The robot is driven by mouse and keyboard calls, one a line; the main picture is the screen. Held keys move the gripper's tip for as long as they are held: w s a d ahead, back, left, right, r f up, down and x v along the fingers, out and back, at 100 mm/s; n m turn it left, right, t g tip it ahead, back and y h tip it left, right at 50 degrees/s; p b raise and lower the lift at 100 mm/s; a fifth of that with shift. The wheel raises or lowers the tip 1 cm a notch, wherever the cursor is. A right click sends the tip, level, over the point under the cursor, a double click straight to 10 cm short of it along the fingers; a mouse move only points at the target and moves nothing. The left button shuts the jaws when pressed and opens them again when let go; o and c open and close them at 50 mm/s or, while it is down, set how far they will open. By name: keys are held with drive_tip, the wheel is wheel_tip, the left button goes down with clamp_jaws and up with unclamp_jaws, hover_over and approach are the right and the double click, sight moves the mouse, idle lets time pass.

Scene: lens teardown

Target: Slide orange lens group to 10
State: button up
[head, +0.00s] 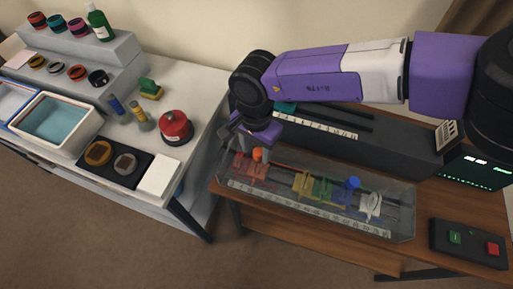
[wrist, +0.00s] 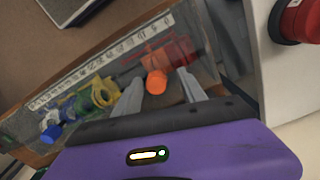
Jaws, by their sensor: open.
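The orange lens group (head: 258,154) sits near the left end of a clear-walled rail case (head: 400,226), beside a red group (head: 241,166). In the wrist view, its round orange knob (wrist: 156,81) lies between the spread fingers of my gripper (wrist: 160,79), with visible space on both sides. My gripper (head: 240,134) is open over the left end of the case. Whether the fingertips are level with the knob cannot be told. A number scale (head: 300,207) runs along the front of the case; its figures are too small to read.
Yellow (head: 305,183), green (head: 322,188), blue (head: 349,188) and white (head: 371,205) groups stand farther right in the case. A dark raised unit (head: 400,150) is behind it. A button box (head: 468,243) is at right. A red round canister (head: 175,127) stands on the left table.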

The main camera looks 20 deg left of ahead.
drive_tip(key=shift+r+b, duration=0.75)
drive_tip(key=shift+r, duration=3.15)
